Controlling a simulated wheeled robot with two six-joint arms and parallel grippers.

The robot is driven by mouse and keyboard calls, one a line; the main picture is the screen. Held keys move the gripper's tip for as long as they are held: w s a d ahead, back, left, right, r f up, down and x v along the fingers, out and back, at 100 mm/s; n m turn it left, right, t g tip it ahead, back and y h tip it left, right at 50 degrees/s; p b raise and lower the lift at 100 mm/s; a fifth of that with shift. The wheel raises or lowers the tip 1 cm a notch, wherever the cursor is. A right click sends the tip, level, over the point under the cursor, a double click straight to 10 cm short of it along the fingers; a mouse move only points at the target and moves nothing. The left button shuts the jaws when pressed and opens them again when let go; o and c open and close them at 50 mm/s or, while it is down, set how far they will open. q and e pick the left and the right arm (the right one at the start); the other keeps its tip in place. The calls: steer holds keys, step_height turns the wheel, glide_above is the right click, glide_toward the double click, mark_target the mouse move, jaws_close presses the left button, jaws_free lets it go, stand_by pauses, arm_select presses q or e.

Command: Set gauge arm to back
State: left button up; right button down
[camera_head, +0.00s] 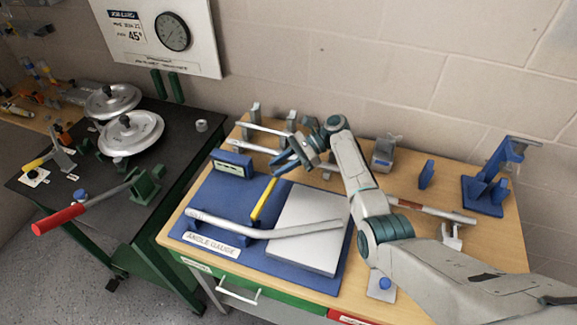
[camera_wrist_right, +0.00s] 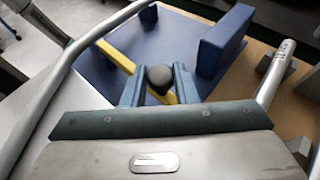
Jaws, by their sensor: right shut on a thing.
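The angle gauge is a blue board (camera_head: 215,195) with an "ANGLE GAUGE" label (camera_head: 212,245) at its front. Its yellow gauge arm (camera_head: 263,200) slants up and right, beside a pale grey plate. My right gripper (camera_head: 283,168) is at the arm's far end. In its wrist view the fingers (camera_wrist_right: 158,86) stand on both sides of the knob, shut on it. My left gripper is not in view.
A bent metal pipe (camera_head: 265,232) lies across the gauge and the grey plate (camera_head: 300,245). A blue block with a small display (camera_head: 232,165) stands at the board's back left. Straight pipes (camera_head: 265,128) rest in holders behind. A blue stand (camera_head: 487,185) is at the right.

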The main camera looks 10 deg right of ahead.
steer(key=shift+a, duration=0.1)
steer(key=c, duration=1.1)
jaws_free()
steer(key=shift+w, duration=0.1)
steer(key=shift+c, duration=0.2)
steer(key=b+v, duration=0.3)
steer(key=v, duration=0.7)
steer(key=shift+d+r+b, duration=0.15)
steer(key=shift+d+b, duration=0.15)
